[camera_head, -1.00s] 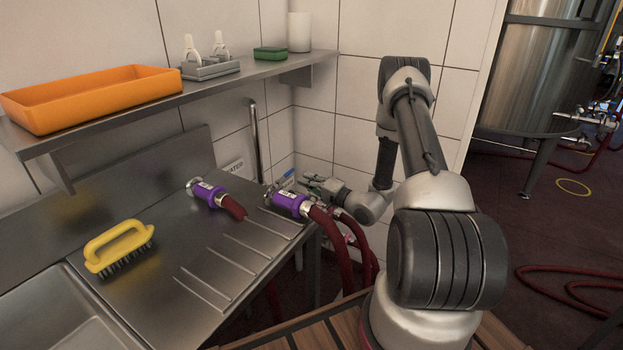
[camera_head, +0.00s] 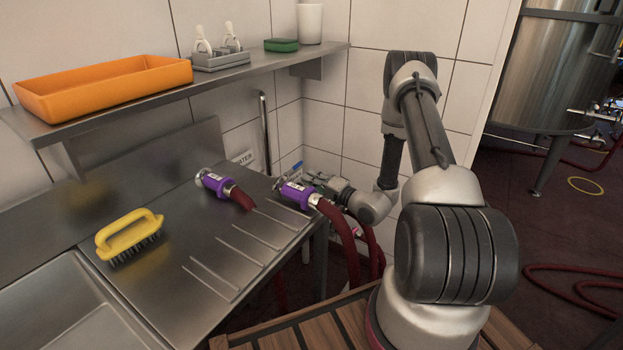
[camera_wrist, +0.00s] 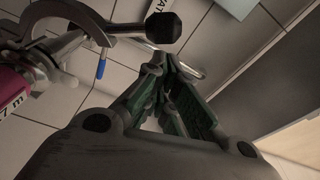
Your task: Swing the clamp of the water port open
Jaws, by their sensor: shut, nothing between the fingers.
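In the wrist view, a curved metal clamp (camera_wrist: 98,22) sits at the upper left, with a bar ending in a black knob (camera_wrist: 150,28). My gripper (camera_wrist: 170,68) is shut and empty. Its green-padded fingers reach toward the knob from below; whether they touch it I cannot tell. In the head view, my gripper (camera_head: 320,182) is at the back right corner of the counter, beside a purple hose coupling (camera_head: 297,194). A blue lever (camera_head: 297,167) stands just behind; a blue handle (camera_wrist: 101,67) also shows in the wrist view. The clamp is too small to make out there.
A second purple coupling with a hose (camera_head: 215,183) lies on the ribbed steel counter (camera_head: 185,235). A yellow brush (camera_head: 130,235) is left of it. The shelf (camera_head: 130,112) above holds an orange tray (camera_head: 105,88). Red hoses (camera_head: 345,240) hang at the counter's right edge.

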